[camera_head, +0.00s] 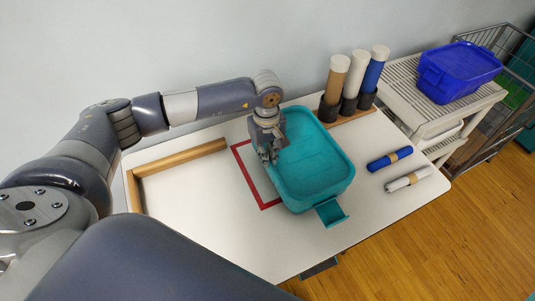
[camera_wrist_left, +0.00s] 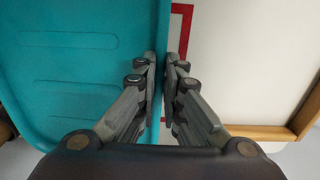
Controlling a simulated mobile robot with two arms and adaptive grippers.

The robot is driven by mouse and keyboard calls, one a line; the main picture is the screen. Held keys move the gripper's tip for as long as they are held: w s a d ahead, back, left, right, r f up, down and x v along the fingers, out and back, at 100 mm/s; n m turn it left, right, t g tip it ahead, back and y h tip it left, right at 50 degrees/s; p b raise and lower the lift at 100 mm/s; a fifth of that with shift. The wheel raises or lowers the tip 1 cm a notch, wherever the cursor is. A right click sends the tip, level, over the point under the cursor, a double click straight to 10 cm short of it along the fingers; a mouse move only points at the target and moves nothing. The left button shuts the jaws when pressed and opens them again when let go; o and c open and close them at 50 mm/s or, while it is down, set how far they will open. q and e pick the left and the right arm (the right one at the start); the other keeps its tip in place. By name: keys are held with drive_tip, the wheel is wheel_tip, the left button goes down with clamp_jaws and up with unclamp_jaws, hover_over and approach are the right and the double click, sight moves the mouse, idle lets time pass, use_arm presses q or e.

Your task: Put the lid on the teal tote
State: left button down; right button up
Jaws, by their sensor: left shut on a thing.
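The teal lid (camera_head: 312,155) is a broad, rounded panel with a raised rim, lying over the teal tote in the head view. My left gripper (camera_head: 270,155) is shut on the lid's left edge. The left wrist view shows the lid (camera_wrist_left: 80,70) with shallow ridges, its edge pinched between the fingertips (camera_wrist_left: 162,75). I cannot tell whether the lid is fully seated on the rim. My right gripper is not in view.
A red outline (camera_head: 247,172) marks the white table beside the tote. A wooden strip (camera_head: 180,159) edges the left. Several upright rolls (camera_head: 355,75) stand behind, and blue (camera_head: 390,159) and white (camera_head: 409,179) rolls lie right. A blue tote (camera_head: 459,70) sits on a cart.

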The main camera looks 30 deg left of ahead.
use_arm(q)
drive_tip(key=shift+f, duration=0.15)
drive_tip(key=c, duration=1.6)
unclamp_jaws()
drive_tip(key=shift+c, duration=0.2)
wheel_tip(320, 180, up, 12)
